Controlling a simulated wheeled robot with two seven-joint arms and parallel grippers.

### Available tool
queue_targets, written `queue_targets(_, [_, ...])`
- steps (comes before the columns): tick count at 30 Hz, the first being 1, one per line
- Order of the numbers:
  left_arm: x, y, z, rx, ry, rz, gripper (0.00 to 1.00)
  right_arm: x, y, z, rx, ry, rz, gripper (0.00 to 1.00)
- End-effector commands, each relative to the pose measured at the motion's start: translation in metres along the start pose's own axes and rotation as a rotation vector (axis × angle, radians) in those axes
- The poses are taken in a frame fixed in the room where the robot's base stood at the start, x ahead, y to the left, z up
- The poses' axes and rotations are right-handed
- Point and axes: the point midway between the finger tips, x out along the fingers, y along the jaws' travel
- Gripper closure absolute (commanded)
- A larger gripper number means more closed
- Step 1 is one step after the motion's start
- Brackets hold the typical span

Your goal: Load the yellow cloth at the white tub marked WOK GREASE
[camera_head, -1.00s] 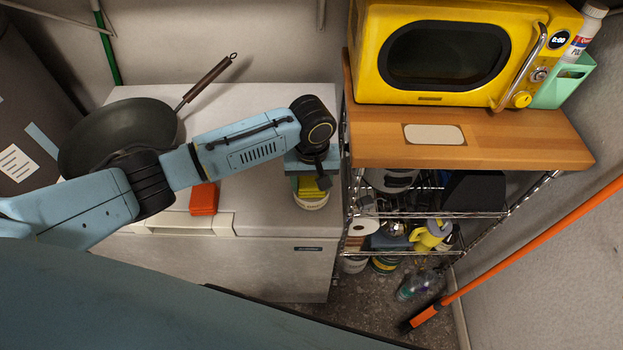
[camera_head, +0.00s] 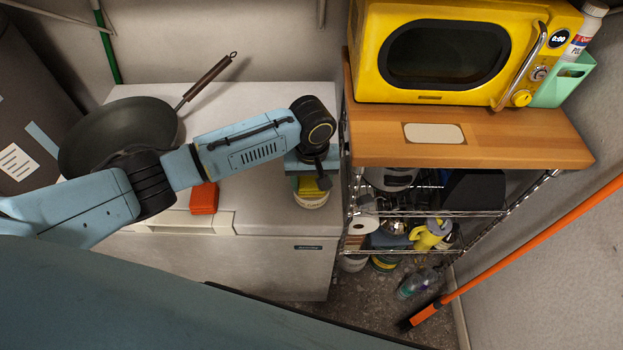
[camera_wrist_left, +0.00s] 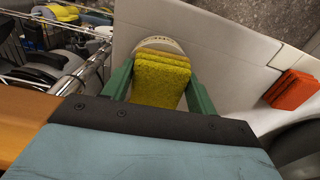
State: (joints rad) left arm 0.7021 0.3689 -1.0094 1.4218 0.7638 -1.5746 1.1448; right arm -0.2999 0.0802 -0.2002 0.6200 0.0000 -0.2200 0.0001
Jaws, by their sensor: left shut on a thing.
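My left gripper (camera_wrist_left: 158,88) is shut on the folded yellow cloth (camera_wrist_left: 160,76), which sits between its green fingers in the left wrist view. In the head view a small strip of the yellow cloth (camera_head: 308,187) shows below the gripper. The white tub (camera_head: 312,201) stands on the white cabinet top at its right front corner, directly below the cloth. Its pale rim (camera_wrist_left: 158,45) shows beyond the cloth in the left wrist view. The cloth hides most of the tub's opening, and I cannot tell whether they touch. My right gripper is not in view.
A folded orange cloth (camera_head: 204,198) and a dark wok (camera_head: 118,137) are on the white top. A wire shelf (camera_head: 430,213) with a wooden board (camera_head: 500,140) and yellow microwave (camera_head: 465,50) stands close to the right. An orange pole (camera_head: 530,238) leans at far right.

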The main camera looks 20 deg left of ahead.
Motion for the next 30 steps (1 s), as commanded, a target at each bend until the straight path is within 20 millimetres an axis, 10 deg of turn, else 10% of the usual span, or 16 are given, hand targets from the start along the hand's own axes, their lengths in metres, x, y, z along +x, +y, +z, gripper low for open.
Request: queue_targets(30, [0.0019, -0.0002, 0.001, 0.001, -0.002, 0.0, 0.61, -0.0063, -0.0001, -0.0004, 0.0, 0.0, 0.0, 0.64])
